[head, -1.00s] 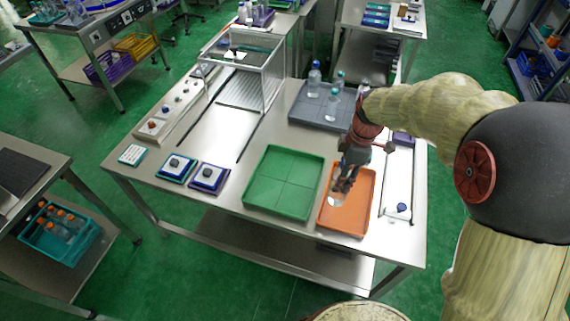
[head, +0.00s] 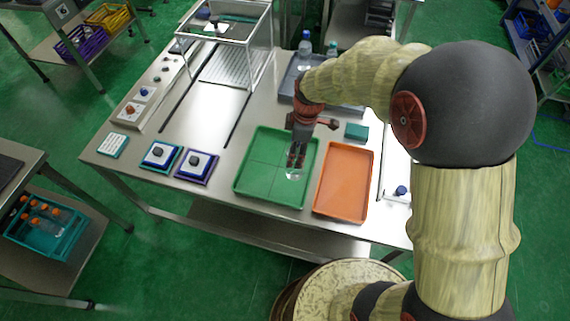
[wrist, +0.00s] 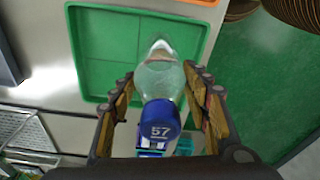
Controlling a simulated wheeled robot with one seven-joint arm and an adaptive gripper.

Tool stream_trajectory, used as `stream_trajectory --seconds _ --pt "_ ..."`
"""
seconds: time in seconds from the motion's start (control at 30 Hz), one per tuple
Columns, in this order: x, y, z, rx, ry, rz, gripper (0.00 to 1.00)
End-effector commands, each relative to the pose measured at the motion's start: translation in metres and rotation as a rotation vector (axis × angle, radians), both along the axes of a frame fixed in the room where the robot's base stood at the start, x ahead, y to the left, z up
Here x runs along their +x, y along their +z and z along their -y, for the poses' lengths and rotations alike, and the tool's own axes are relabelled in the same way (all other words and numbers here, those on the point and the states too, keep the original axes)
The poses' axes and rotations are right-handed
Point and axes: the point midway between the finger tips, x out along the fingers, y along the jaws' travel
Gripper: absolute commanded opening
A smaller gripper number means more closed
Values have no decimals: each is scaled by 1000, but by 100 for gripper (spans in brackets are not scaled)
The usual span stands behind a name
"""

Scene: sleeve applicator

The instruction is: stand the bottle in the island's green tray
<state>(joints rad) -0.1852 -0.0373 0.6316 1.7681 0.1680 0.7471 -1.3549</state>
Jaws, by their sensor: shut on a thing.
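My gripper (head: 297,158) is shut on a clear bottle (head: 294,175) and holds it over the right part of the green tray (head: 243,186). In the wrist view the bottle (wrist: 160,76) lies between the two fingers, with its blue cap marked 57 toward the camera. The green tray (wrist: 90,60) shows behind the bottle, with low walls and a cross dividing its floor. The tray is otherwise empty. I cannot tell whether the bottle's base touches the tray floor.
An orange tray (head: 343,182) sits empty just right of the green tray. A grey tray (head: 288,84) with bottles stands farther back, partly hidden by my arm. Two square button boxes (head: 196,165) stand to the left. A framed enclosure (head: 230,45) stands at the back left.

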Motion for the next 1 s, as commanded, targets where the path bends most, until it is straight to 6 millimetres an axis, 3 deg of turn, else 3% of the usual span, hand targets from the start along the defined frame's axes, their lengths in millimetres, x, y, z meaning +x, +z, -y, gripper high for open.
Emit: stream_trajectory --seconds 0.2,0.47,0.67,1.0 --pt "0 -23 -20 1 1 2 0" --pt "0 -37 -31 1 1 2 0" --pt "-1 -64 -30 0 -1 1 0" --pt "0 -67 -30 1 0 3 0"
